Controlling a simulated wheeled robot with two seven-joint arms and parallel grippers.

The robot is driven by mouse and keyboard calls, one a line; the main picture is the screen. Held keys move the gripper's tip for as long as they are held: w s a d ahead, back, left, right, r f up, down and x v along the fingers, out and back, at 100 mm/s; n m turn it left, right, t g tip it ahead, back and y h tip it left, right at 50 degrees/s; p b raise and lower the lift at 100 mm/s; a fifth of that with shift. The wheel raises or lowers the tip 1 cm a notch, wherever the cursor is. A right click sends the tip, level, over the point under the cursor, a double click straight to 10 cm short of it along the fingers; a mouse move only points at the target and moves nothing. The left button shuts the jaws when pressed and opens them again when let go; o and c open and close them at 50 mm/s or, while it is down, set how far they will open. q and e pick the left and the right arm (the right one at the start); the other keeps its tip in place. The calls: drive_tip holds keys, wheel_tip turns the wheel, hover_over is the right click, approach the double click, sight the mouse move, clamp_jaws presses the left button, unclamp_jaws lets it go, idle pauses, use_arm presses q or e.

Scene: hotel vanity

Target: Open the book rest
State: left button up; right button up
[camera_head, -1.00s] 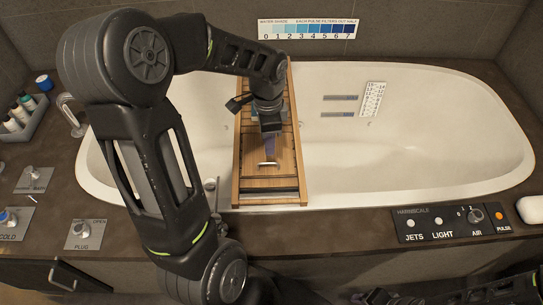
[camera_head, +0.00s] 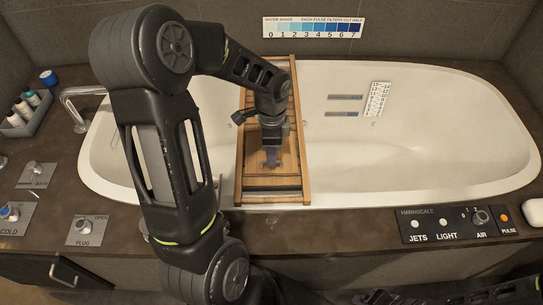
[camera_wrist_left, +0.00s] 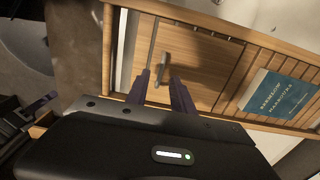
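A wooden bath tray (camera_head: 302,150) lies across the tub, and the book rest (camera_wrist_left: 205,65) is the flat wooden panel set in it. The panel lies down flush in the tray frame. A small metal handle (camera_wrist_left: 163,69) stands on the panel; in the head view my gripper mostly covers it. My left gripper (camera_head: 271,161) is over the near part of the panel, pointing down. In the left wrist view its two fingers (camera_wrist_left: 161,78) are apart, with the handle at the gap between the tips. Whether they touch it is unclear. My right gripper is not clear; only dark arm parts show along the bottom edge.
A teal book (camera_wrist_left: 278,97) lies on the slatted part of the tray. The white tub (camera_head: 430,140) is empty on both sides of the tray. A tap (camera_head: 80,100) and bottle holder (camera_head: 27,110) stand at left; a control panel (camera_head: 455,225) sits at the front right.

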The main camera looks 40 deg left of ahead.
use_arm(q)
wheel_tip(320, 180, down, 2)
drive_tip(key=shift+c, duration=0.4)
clamp_jaws()
idle(1.2)
